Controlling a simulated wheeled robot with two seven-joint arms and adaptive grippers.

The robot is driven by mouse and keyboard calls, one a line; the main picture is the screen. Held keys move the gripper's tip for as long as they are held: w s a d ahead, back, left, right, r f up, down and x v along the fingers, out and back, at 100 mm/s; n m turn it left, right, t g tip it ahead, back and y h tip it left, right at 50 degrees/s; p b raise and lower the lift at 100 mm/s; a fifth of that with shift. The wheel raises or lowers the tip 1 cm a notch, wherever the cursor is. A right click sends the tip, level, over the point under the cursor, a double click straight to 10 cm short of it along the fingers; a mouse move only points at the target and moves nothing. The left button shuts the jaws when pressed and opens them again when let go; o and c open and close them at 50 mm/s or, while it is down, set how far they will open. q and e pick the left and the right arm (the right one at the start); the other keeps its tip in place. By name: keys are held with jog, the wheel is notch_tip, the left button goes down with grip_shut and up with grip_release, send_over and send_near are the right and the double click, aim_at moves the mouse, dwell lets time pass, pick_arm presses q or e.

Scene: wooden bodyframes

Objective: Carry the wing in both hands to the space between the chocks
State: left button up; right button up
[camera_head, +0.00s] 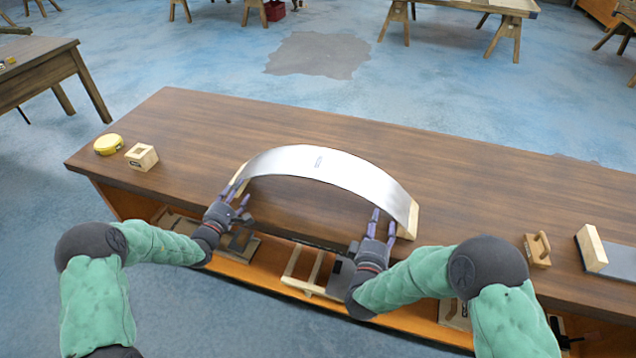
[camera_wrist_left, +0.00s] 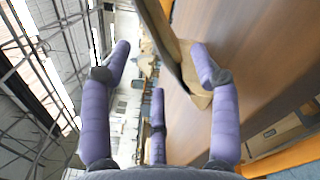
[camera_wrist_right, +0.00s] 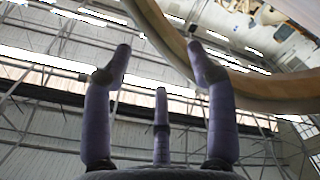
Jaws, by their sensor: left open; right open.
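The wing (camera_head: 335,165) is a silver curved panel arched over the dark wooden bench, with pale wooden strips at its ends. My left gripper (camera_head: 238,201) is open beside its left end; in the left wrist view the wing's edge (camera_wrist_left: 160,35) reaches between the spread fingers (camera_wrist_left: 160,65). My right gripper (camera_head: 381,222) is open beside the right end; in the right wrist view the curved wooden edge (camera_wrist_right: 262,84) passes across the fingers (camera_wrist_right: 160,60). Contact is unclear. I cannot tell which wooden pieces are the chocks.
On the bench top (camera_head: 480,180), a yellow round tin (camera_head: 108,144) and a wooden block (camera_head: 141,157) lie left. A handled wooden block (camera_head: 537,250) and another silver piece with a wooden end (camera_head: 592,248) lie right. Bench behind the wing is clear. A shelf below holds wooden frames.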

aim_at(252, 168)
pick_arm(q)
jog(key=x, duration=1.1)
pick_arm(e)
jog(key=x, duration=1.1)
pick_arm(q)
jog(key=shift+c, duration=0.3)
pick_arm(e)
jog(key=shift+c, duration=0.3)
pick_arm(q)
jog(key=shift+s, duration=0.1)
grip_shut()
pick_arm(e)
grip_shut()
pick_arm(q)
jog(key=shift+r, duration=0.15)
pick_arm(e)
jog(key=shift+a+r, duration=0.1)
